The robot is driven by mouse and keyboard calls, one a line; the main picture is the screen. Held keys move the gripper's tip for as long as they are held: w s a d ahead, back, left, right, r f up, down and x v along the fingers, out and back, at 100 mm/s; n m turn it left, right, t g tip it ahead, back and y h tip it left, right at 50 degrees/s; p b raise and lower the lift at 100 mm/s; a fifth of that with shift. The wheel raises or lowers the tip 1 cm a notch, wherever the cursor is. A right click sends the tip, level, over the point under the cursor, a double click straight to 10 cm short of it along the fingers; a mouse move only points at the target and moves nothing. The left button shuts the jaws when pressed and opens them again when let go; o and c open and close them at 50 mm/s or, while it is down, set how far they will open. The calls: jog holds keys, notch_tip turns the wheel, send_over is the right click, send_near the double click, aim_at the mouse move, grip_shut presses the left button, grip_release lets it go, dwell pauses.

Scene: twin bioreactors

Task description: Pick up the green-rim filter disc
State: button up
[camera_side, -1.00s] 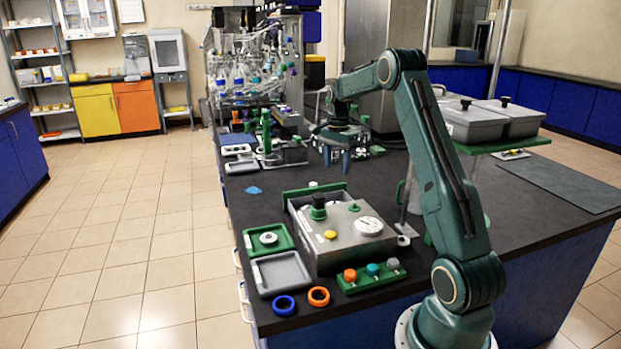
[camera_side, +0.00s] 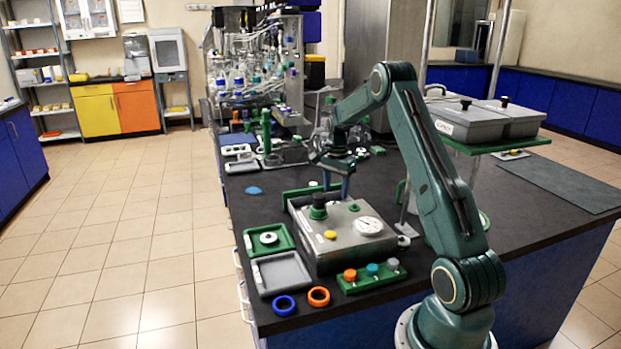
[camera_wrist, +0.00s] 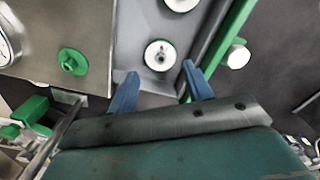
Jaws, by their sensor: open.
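My gripper (camera_side: 345,188) is open and empty, pointing down just behind the grey metal box (camera_side: 345,250). In the wrist view the two blue fingertips of my gripper (camera_wrist: 160,76) are apart. A pale round disc (camera_wrist: 160,55) with a small centre lies on a grey ledge (camera_wrist: 132,40) beside the box, just beyond the gap between the fingertips. A thin greenish edge seems to ring it; I cannot tell for certain that it is the green-rim filter disc. A second pale disc (camera_wrist: 180,4) is cut off by the top edge. The ledge is mostly hidden in the side view.
A green bar (camera_side: 300,192) runs behind the box, close to my right finger in the wrist view.

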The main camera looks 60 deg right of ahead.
aim_at(335, 202)
jog(key=shift+f, duration=2.35)
jog(key=shift+c, duration=0.4)
jog(key=c, duration=0.5)
